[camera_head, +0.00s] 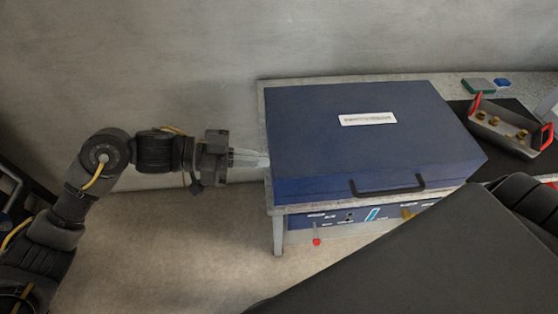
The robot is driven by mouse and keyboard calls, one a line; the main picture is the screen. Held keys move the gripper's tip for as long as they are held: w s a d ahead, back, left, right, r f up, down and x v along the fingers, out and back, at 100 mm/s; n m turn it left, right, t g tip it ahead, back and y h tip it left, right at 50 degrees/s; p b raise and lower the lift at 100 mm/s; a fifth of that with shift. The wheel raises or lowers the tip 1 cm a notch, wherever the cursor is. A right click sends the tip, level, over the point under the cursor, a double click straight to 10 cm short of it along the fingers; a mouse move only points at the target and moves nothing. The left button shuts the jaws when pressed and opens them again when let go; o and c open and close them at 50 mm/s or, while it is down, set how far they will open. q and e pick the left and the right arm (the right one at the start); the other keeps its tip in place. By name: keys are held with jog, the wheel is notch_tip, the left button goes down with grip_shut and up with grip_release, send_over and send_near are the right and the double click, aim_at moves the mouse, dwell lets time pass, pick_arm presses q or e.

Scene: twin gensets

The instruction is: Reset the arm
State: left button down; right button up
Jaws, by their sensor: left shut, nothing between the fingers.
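My left arm comes in from the left, and its left gripper (262,160) is shut and empty. Its fingertips point right, at the left side of a blue genset box (350,150) with a closed lid, a white label and a black handle at the front. I cannot tell whether the fingertips touch the box or are just short of it. My right gripper is not in view; a large dark surface at the lower right hides part of the front.
The box stands on a grey bench (262,105). Below it is a panel with a red knob (317,241) and a yellow part. At right, a grey tray (500,132) with red handles holds brass pieces on a black mat. Green (477,86) and blue blocks lie behind. Floor at lower left is clear.

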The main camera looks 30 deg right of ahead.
pick_arm(q)
jog(key=shift+v, duration=0.85)
jog(key=shift+r, duration=0.1)
